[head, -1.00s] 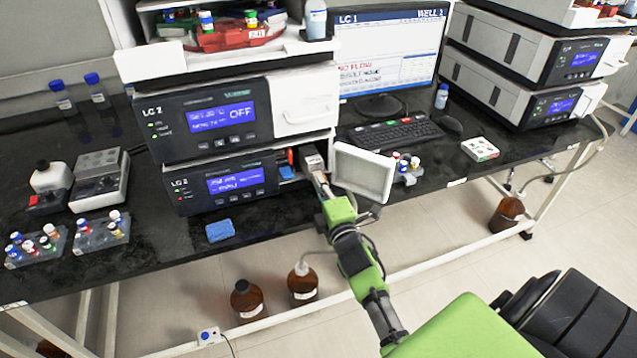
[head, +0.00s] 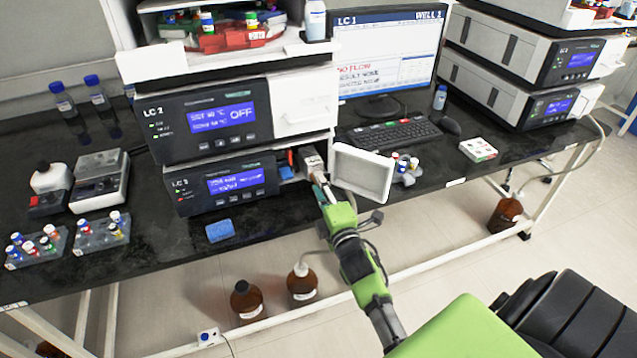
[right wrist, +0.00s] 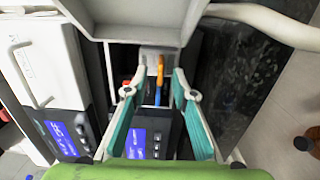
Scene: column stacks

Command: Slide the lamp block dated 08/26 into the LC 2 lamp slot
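The lamp block (head: 312,160) is a small pale grey box at the open bay on the right side of the lower LC 2 module. Its inner part is hidden in the bay, and its date is not readable. My right gripper (head: 320,183) is at the block's outer end. In the right wrist view, my gripper's teal-padded fingers (right wrist: 158,80) stand apart, their tips on either side of the grey block (right wrist: 152,56). The LC 2 lamp slot (head: 297,170) is mostly covered by the block and gripper. My left gripper is out of view.
A white open panel (head: 362,172) stands just right of the bay, close to my gripper. Orange and blue parts (right wrist: 160,70) sit beside the block in the bay. A blue sponge (head: 219,230) lies on the black bench in front. A vial rack (head: 404,170) stands behind the panel.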

